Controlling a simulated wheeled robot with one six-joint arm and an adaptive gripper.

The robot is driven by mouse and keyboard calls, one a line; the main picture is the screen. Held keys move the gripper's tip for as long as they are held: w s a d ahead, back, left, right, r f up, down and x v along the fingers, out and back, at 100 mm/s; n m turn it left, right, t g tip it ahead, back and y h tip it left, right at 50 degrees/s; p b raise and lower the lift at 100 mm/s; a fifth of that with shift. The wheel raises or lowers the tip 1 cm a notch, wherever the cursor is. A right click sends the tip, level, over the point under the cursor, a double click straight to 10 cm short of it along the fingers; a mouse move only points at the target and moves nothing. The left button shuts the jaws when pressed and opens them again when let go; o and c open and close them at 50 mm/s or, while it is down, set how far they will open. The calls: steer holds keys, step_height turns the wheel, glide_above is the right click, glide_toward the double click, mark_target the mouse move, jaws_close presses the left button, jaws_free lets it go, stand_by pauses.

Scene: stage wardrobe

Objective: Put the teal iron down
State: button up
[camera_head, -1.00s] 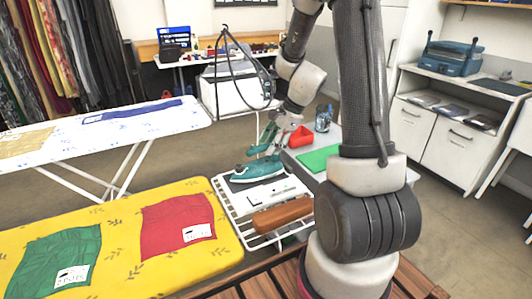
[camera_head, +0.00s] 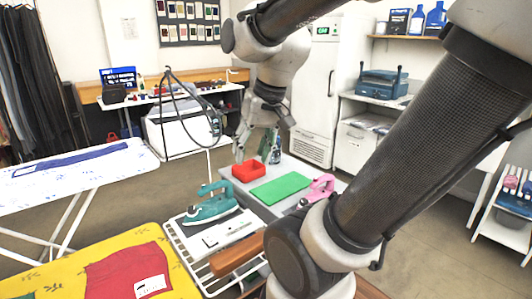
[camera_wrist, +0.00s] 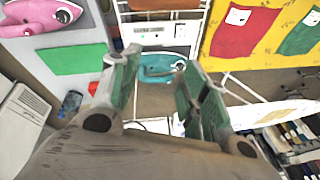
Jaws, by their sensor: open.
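The teal iron (camera_head: 210,203) rests on the white wire rack (camera_head: 183,240) at the end of the yellow ironing board. Nothing holds it. In the wrist view the iron (camera_wrist: 158,68) shows beyond and between my fingers, apart from them. My gripper (camera_head: 240,148) is raised above and behind the iron, near the red tray. In the wrist view my gripper (camera_wrist: 160,85) has its fingers spread with nothing between them.
A grey table holds a red tray (camera_head: 248,171), a green mat (camera_head: 281,188) and a pink iron (camera_head: 318,190). A brown wooden block (camera_head: 237,254) lies on the rack in front of the teal iron. The yellow board (camera_head: 40,285) carries a red cloth.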

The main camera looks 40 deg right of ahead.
steer(key=s+n, duration=0.2)
steer(key=s, duration=0.1)
steer(key=s+n+h, duration=0.1)
steer(key=shift+s+d+r+n+t, duration=0.2)
steer(key=shift+d+r+n+t, duration=0.1)
steer(key=shift+d+r+t, duration=0.1)
steer(key=shift+o, duration=0.4)
stand_by(1.0)
